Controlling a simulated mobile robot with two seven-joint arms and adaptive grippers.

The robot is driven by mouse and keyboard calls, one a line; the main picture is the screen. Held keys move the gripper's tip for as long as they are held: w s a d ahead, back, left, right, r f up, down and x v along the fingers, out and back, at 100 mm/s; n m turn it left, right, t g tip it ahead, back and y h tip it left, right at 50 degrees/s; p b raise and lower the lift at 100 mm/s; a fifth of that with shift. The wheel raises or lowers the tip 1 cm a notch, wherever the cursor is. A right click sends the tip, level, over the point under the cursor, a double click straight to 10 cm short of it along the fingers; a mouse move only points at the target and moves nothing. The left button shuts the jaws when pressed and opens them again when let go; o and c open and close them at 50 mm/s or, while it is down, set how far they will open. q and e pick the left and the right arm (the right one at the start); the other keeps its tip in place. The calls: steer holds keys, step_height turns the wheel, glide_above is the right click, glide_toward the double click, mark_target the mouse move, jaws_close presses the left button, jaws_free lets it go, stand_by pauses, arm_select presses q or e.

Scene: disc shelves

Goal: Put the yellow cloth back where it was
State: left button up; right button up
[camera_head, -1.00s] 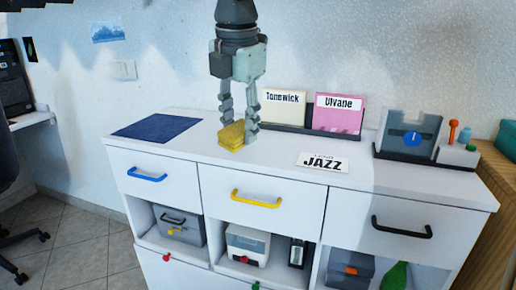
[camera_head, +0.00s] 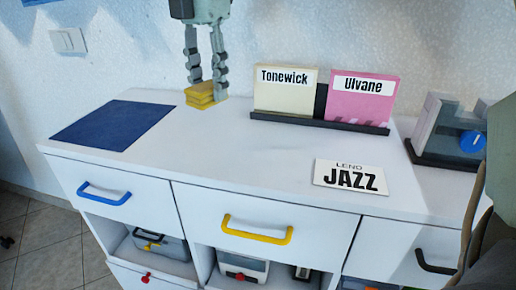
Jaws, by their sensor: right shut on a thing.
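The yellow cloth (camera_head: 200,101) shows as a small folded stack near the back of the white cabinet top, between the blue mat and the card holder. My right gripper (camera_head: 207,88) comes down from the top of the view, fingers pointing down, and is shut on the cloth. I cannot tell whether the cloth touches the cabinet top. The dark blue mat (camera_head: 113,125) lies flat and empty at the left of the cabinet top (camera_head: 230,155). My left gripper is not in view.
A black holder (camera_head: 320,122) carries a cream Tonewick card and a pink Ulvane card. A JAZZ sign (camera_head: 350,177) lies in front of it. A grey device with a blue knob (camera_head: 471,141) stands at the right. The middle front of the top is clear.

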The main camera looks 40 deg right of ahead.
steer(key=s+d+f, duration=0.1)
steer(key=s+f, duration=0.1)
steer(key=s, duration=0.1)
steer(key=s+d+f, duration=0.2)
steer(key=s, duration=0.1)
steer(key=s+d+f, duration=0.1)
steer(key=s, duration=0.2)
steer(key=shift+s+d+f, duration=0.1)
steer(key=shift+d+f, duration=0.25)
steer(key=shift+f, duration=0.05)
steer(key=shift+s+d+f, duration=0.1)
steer(key=shift+s+f, duration=0.1)
step_height(320, 180, down, 3)
steer(key=shift+s+f+p, duration=0.1)
steer(key=shift+p, duration=0.35)
steer(key=shift+f, duration=0.35)
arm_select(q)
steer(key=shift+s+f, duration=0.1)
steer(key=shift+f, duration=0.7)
arm_select(e)
steer(key=shift+f, duration=0.1)
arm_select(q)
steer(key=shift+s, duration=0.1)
